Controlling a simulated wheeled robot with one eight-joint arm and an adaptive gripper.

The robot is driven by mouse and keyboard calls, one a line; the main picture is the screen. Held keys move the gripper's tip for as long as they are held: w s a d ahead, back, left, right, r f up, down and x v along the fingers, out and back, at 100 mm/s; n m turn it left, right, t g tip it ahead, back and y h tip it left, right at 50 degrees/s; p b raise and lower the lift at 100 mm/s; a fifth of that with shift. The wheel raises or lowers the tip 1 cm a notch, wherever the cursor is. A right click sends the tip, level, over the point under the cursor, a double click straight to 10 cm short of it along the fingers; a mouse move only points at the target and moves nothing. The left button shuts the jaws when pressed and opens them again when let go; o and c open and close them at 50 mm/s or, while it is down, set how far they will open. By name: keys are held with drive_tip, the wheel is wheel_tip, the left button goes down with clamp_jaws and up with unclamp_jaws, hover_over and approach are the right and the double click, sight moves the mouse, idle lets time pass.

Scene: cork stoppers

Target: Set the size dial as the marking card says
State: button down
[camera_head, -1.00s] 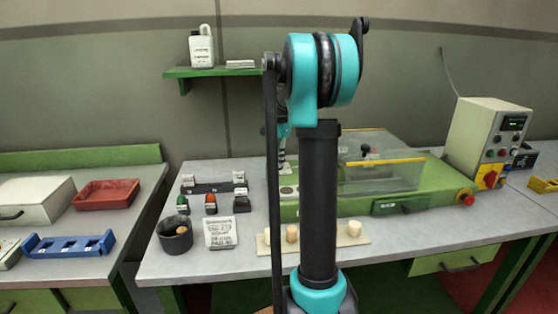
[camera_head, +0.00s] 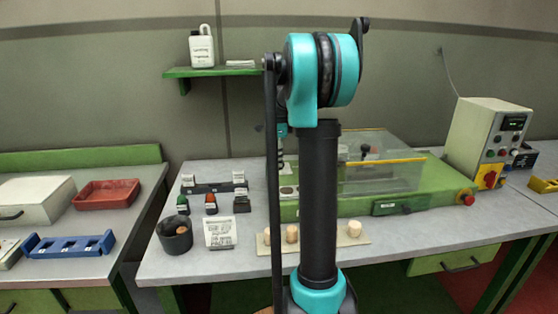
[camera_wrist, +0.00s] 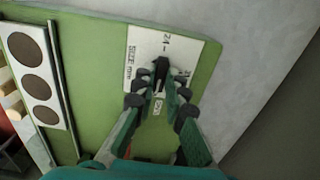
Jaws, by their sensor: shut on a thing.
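The size dial shows in the wrist view as a black pointer knob (camera_wrist: 161,68) on a white plate (camera_wrist: 183,45) marked "SIZE mm" with numbers around it. My gripper (camera_wrist: 160,80) is shut on the knob from above, and its fingers hide part of the plate. The knob's exact setting is too small to read. The marking card (camera_head: 220,232) stands on the bench in the head view; its print is too small to read for certain. In the head view my arm hides the dial and most of my gripper.
The green machine (camera_head: 440,188) with a clear cover (camera_head: 385,170) fills the bench's right half. A dark cup (camera_head: 175,237), several small stamps (camera_head: 211,206) and a board with corks (camera_head: 354,229) are near the front. A grey control box (camera_head: 483,135) stands far right.

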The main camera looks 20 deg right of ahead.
idle(0.3)
drive_tip(key=c, duration=1.6)
unclamp_jaws()
drive_tip(key=shift+o, duration=0.2)
wheel_tip(320, 180, up, 12)
drive_tip(key=shift+s, duration=0.1)
